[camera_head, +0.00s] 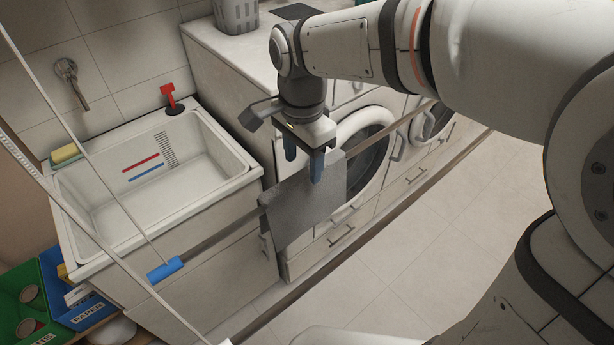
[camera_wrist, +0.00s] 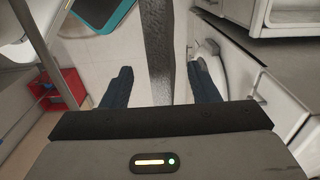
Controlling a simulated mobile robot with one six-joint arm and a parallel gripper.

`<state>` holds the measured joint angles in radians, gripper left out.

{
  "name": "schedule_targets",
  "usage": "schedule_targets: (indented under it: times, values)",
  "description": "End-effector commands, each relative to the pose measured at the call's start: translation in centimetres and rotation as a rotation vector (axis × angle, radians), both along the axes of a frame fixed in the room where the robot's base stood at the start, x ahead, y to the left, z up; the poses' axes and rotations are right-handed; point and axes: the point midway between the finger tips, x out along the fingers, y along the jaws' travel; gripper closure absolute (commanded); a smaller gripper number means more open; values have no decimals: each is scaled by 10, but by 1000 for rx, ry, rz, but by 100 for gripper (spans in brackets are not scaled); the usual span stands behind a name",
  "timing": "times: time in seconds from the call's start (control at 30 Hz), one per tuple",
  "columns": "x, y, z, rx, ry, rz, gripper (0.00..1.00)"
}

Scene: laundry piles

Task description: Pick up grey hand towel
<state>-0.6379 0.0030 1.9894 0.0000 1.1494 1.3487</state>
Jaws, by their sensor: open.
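The grey hand towel (camera_head: 302,212) hangs draped over a wooden rail (camera_head: 225,232) in front of the washing machines. My gripper (camera_head: 303,168) is open and points down at the towel's top edge, with its nearer finger in front of the cloth. In the wrist view the towel (camera_wrist: 158,50) shows as a narrow grey strip running between the two spread fingers of my gripper (camera_wrist: 160,87). The strip looks apart from both fingers. The towel's far side is hidden in the head view.
Washing machines (camera_head: 365,145) stand behind the towel. A second rail runs nearer. Green and blue bins (camera_head: 62,285) sit at lower left. Open tiled floor (camera_head: 440,235) lies right.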

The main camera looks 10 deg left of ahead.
Motion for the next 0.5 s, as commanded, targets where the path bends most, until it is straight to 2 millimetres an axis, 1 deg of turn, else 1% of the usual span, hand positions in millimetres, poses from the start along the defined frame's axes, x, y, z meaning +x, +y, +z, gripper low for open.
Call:
schedule_targets:
  times: [0.23,0.33,0.5]
  values:
    - [1,-3,-36,-2,3,1,45]
    - [1,-3,-44,-1,1,1,45]
    - [1,-3,-46,0,0,2,45]
